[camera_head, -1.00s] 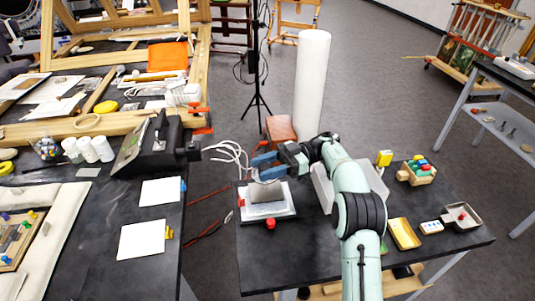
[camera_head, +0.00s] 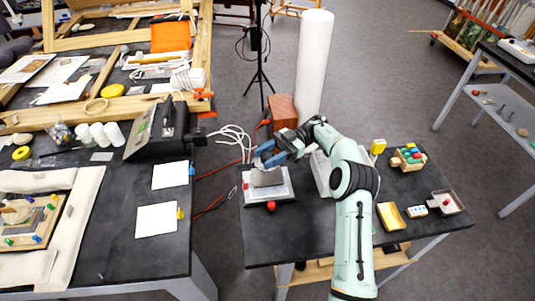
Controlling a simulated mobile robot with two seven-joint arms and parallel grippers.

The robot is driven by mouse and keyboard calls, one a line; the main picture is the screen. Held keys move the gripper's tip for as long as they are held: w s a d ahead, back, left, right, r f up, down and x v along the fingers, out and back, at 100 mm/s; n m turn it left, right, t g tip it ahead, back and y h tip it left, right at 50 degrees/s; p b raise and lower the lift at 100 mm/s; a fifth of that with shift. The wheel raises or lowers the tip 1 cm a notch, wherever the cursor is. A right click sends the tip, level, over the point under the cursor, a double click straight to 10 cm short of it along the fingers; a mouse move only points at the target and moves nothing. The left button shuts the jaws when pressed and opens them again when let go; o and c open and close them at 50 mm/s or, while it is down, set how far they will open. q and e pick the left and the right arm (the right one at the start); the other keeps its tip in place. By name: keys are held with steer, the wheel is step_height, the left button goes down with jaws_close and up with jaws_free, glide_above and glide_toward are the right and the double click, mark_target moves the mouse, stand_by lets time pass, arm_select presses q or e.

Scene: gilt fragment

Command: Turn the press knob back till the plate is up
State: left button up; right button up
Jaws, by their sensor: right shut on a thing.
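The press (camera_head: 283,191) stands near the left end of the dark right-hand table. It has a pale base, a grey upright part (camera_head: 267,177) and a red ball (camera_head: 271,206) at its front. My right gripper (camera_head: 266,156), with blue fingers, is at the top of the press, shut on what appears to be the press knob. The knob is hidden by the fingers. The plate is too small and covered for its height to be told. My left gripper is not in view.
A pale angled stand (camera_head: 323,174) is beside my right arm. Coloured pegs in a wooden block (camera_head: 409,158), a yellow tray (camera_head: 390,217) and a small metal tray (camera_head: 447,202) lie to the right. A brown box (camera_head: 282,112) and white roll (camera_head: 314,65) stand behind.

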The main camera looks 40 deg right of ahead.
mark_target(266, 156)
steer(key=shift+r, duration=0.1)
steer(key=o, duration=0.9)
steer(key=shift+a, duration=0.1)
steer(key=shift+o, duration=0.2)
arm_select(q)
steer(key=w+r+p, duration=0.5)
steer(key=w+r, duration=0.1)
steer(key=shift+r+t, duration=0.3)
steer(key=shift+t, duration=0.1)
arm_select(e)
step_height(266, 156, up, 20)
steer(key=shift+a, duration=0.1)
